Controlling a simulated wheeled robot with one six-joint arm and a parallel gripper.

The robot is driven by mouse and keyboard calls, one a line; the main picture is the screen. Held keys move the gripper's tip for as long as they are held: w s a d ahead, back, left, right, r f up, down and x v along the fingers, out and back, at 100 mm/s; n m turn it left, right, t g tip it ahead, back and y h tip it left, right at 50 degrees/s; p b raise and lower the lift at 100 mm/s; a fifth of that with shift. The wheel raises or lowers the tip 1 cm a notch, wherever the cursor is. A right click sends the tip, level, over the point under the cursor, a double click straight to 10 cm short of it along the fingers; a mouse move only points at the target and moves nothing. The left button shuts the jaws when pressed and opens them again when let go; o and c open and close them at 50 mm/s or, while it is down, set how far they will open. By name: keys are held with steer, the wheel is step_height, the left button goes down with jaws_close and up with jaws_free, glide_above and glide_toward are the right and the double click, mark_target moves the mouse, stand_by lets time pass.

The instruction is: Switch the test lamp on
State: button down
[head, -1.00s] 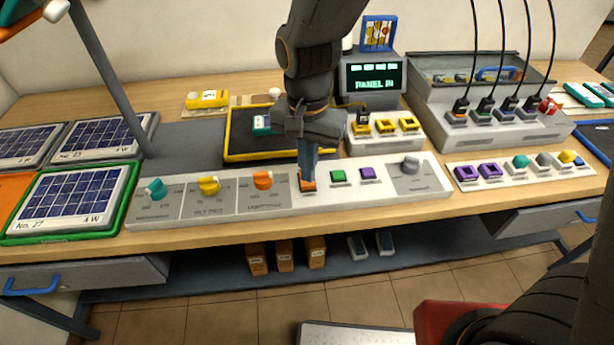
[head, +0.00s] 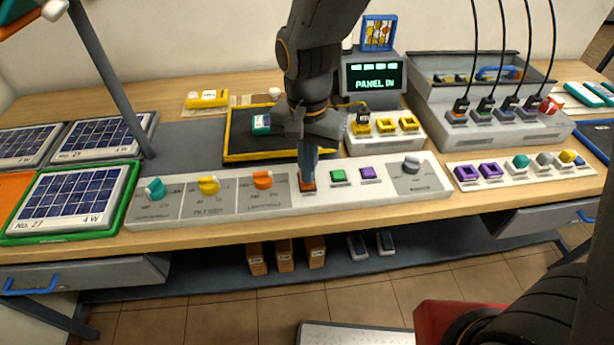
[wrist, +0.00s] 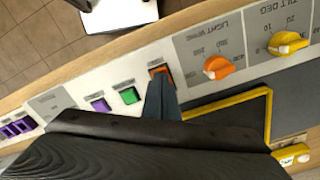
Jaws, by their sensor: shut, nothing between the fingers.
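My gripper (head: 308,182) is shut and empty, pointing down at the control strip (head: 440,196). Its fingertips are at the orange button (head: 307,187), covering much of it; whether they press it I cannot tell. In the wrist view the orange button (wrist: 160,70) shows just past the fingertips. To its right in the head view are a green button (head: 338,175) and a purple button (head: 368,172). Their labels are too small to read. No lamp is clearly identifiable; the dark tray (head: 232,150) with a yellow rim lies behind the strip, partly hidden by my arm.
The strip also carries a teal knob (head: 155,188), a yellow knob (head: 208,185), an orange knob (head: 262,180) and a grey knob (head: 411,164). A screen (head: 376,77) reads "PANEL IN". Solar panels (head: 72,198) lie at the left. A socket box (head: 500,125) with cables stands at the right.

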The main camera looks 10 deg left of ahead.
steer(key=shift+f, duration=0.5)
steer(key=shift+r, duration=0.15)
step_height(320, 180, up, 7)
steer(key=p, duration=0.6)
stand_by(0.5)
stand_by(0.3)
steer(key=s+d+n+b, duration=0.1)
steer(key=d+b, duration=0.1)
steer(key=d, duration=1)
steer(key=s+d+f+n+t+b, duration=0.1)
steer(key=d+n+b, duration=0.1)
steer(key=d, duration=1)
steer(key=shift+s+f, duration=0.2)
steer(key=shift+s, duration=0.1)
